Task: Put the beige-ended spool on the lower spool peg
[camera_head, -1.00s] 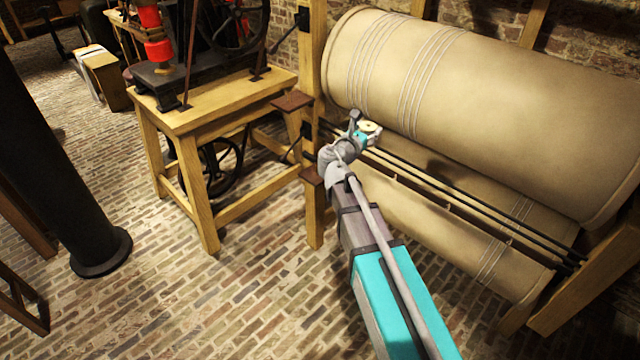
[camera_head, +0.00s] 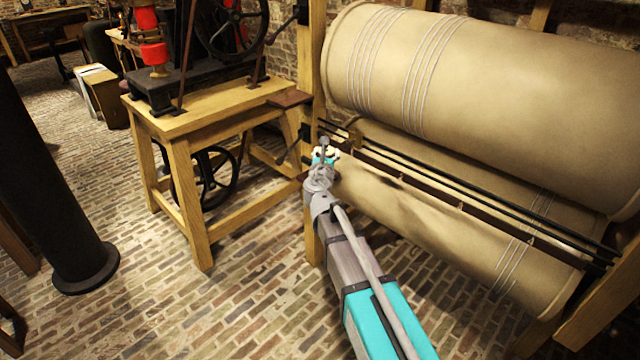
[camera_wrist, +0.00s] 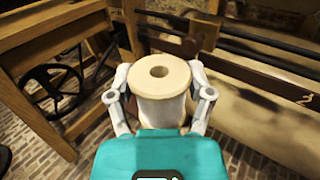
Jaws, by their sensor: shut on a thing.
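A spool with a beige end and a centre hole (camera_wrist: 158,88) stands between the two fingers of my gripper (camera_wrist: 160,104) in the wrist view. The fingers are shut on its sides, and its round end faces the camera. In the head view my gripper (camera_head: 325,158) is in front of the wooden post of the roller frame, below the small brown plate (camera_head: 290,98) and left of the lower roller. The spool shows there only as a small pale patch at the gripper's tip. I cannot make out the lower spool peg; the gripper hides part of the post.
Two large beige rollers, the upper (camera_head: 480,95) and lower (camera_head: 430,215), fill the right side. Dark rods (camera_head: 480,205) run between them. A wooden table (camera_head: 190,120) with a machine stands left of the post. A black column (camera_head: 45,170) is far left. The brick floor in front is clear.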

